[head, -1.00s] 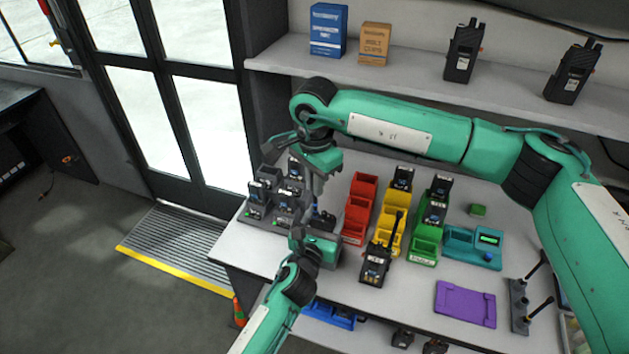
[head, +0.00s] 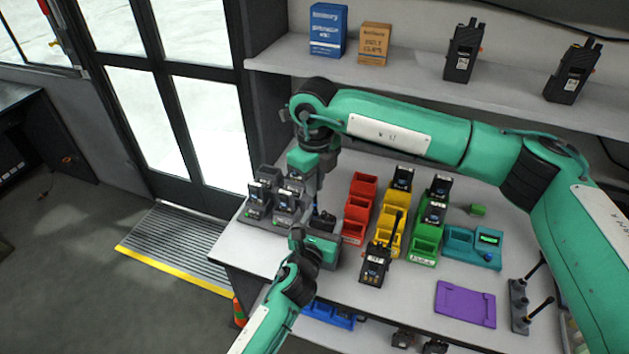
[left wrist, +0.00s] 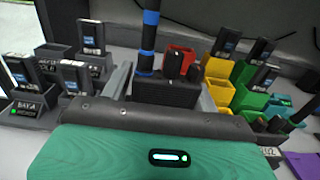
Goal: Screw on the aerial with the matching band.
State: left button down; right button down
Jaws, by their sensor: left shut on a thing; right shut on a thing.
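My left gripper (head: 318,248) is shut on a dark handheld radio (left wrist: 165,92), held upright between its fingers in the left wrist view. An aerial (left wrist: 149,35) stands upright over the left side of the radio's top. My right gripper (head: 316,195) is above the left one, pointing down and shut on the aerial's upper part. Its fingertips are mostly hidden in the head view.
Grey bays with radios (head: 285,200) stand close on the left. Red (head: 358,205), yellow (head: 392,220) and green (head: 425,240) bins are to the right. A radio with an aerial (head: 376,262) stands in front. A purple mat (head: 465,303) and aerial rack (head: 518,305) lie farther right.

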pick_arm(q)
jog(key=shift+d, duration=0.15)
pick_arm(e)
jog(key=m, duration=0.2)
jog(key=shift+m, duration=0.4)
jog(key=c, duration=1.5)
grip_release()
jog(key=shift+r, duration=0.1)
jog(key=shift+r, duration=2.15)
jog(key=shift+o, duration=0.6)
jog(key=shift+r, duration=0.1)
